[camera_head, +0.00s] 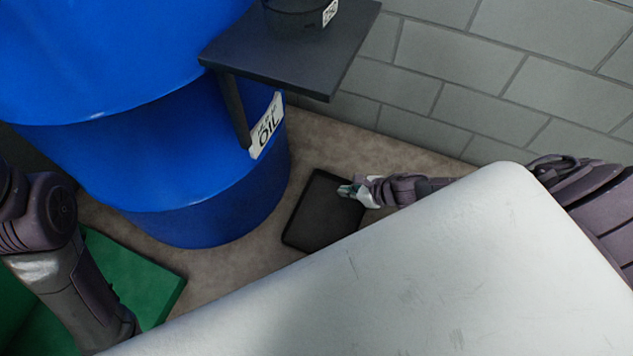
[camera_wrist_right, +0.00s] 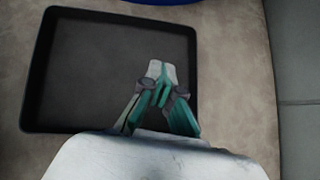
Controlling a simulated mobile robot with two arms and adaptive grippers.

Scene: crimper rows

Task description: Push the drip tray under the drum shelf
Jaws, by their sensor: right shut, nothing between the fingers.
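The drip tray (camera_head: 305,232) is a shallow black square tray on the brown floor, right of the blue oil drum. It also shows in the right wrist view (camera_wrist_right: 75,75). My right gripper (camera_head: 343,190) is shut and empty, over the tray's right side near its upper right edge; I cannot tell whether it touches. In the right wrist view its fingertips (camera_wrist_right: 160,72) are over the tray's right part. The drum shelf (camera_head: 290,60) is a dark plate beside the drum, above and beyond the tray. My left arm shows at the left; its gripper is out of view.
The blue drum (camera_head: 215,190) carries an oil label (camera_head: 266,125). A dark pot (camera_head: 297,15) stands on the shelf. A grey block wall (camera_head: 460,75) runs behind. A large white surface (camera_head: 400,285) fills the foreground. A green block (camera_head: 135,275) lies at lower left. Bare floor separates tray and drum.

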